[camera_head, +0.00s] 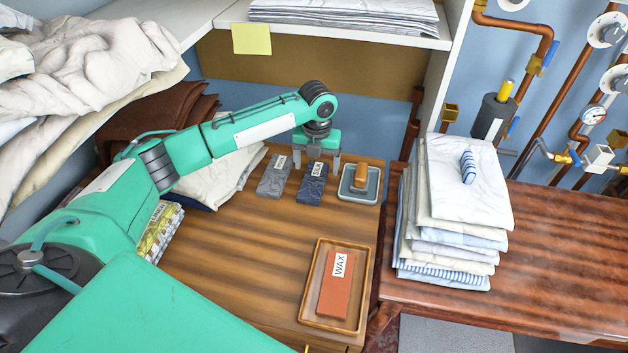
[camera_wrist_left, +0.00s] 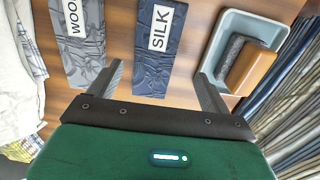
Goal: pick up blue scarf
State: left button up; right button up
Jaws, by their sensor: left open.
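A dark blue folded cloth labelled SILK (camera_head: 313,190) lies flat on the wooden table, and it fits the blue scarf. It also shows in the left wrist view (camera_wrist_left: 152,70), ahead of the fingers and between them. My left gripper (camera_head: 316,162) points down over the far end of this cloth, with its two fingers apart and nothing between them. In the left wrist view my left gripper (camera_wrist_left: 158,75) is open above the table; the exact height is unclear. A grey folded cloth labelled WOOL (camera_head: 274,175) lies just left of the blue one. My right gripper is not in view.
A grey tray (camera_head: 346,195) with a brown-handled brush (camera_head: 361,177) stands right of the blue cloth. A wooden tray (camera_head: 307,311) with a WAX block (camera_head: 333,290) is nearer. A stack of folded linens (camera_head: 455,185) stands right. Piled cloths (camera_head: 90,60) lie left.

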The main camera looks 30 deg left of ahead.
aim_at(314, 179)
pick_arm(q)
jog(key=f, duration=0.4)
jog(key=shift+s+a+p, duration=0.2)
jog(key=shift+a+p, duration=0.15)
jog(key=shift+f, duration=0.4)
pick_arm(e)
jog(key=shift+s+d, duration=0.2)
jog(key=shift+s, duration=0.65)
pick_arm(q)
jog(key=c, duration=1)
jog(key=shift+c, duration=0.3)
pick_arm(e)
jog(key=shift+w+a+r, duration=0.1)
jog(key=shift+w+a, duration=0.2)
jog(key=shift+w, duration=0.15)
pick_arm(q)
jog(key=shift+r, duration=0.15)
